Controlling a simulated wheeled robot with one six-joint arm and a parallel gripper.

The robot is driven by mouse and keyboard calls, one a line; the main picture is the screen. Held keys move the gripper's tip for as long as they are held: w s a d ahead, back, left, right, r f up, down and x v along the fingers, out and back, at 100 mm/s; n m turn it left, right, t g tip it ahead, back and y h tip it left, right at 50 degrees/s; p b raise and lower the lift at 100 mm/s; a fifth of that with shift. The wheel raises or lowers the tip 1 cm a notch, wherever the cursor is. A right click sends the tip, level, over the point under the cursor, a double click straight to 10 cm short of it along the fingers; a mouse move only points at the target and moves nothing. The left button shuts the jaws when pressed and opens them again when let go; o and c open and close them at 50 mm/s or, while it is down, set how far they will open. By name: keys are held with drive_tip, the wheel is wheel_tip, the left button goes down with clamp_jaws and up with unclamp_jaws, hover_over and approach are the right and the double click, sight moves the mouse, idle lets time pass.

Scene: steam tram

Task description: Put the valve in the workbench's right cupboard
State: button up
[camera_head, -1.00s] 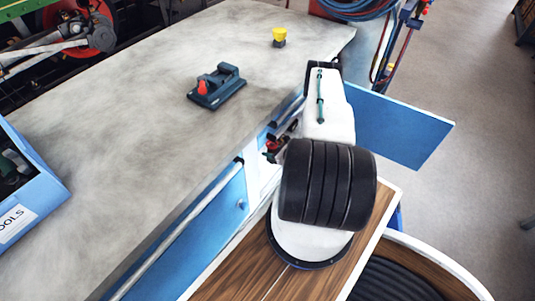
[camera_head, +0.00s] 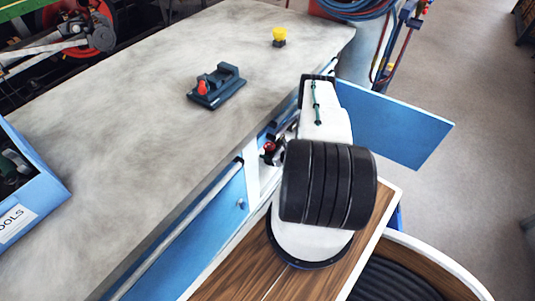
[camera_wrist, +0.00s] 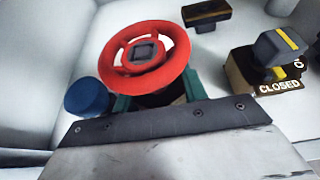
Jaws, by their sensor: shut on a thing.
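The valve has a red handwheel (camera_wrist: 148,55) with a dark square hub, large in the wrist view. My gripper (camera_wrist: 156,98) is shut on the valve's body below the wheel, with its teal fingers on either side. The lower part of the valve is hidden by the wheel and gripper. In the head view, a bit of the red wheel (camera_head: 269,147) shows beside my arm, at the front of the workbench (camera_head: 130,110). The right cupboard's blue door (camera_head: 395,122) stands open. In the wrist view, pale walls (camera_wrist: 30,60) surround the valve.
In the wrist view, a blue round thing (camera_wrist: 88,97) is close left of the valve. A black block (camera_wrist: 206,14) lies behind, and a lever piece marked CLOSED (camera_wrist: 262,72) stands right. A vise (camera_head: 216,88) and a yellow-topped thing (camera_head: 279,37) are on the bench.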

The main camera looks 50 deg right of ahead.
drive_tip(key=shift+f, duration=0.1)
drive_tip(key=o, duration=1.4)
drive_tip(key=shift+s+r, duration=0.15)
drive_tip(key=shift+r, duration=0.05)
drive_tip(key=v, duration=1.1)
drive_tip(key=shift+s, duration=0.3)
drive_tip(key=shift+r, duration=0.15)
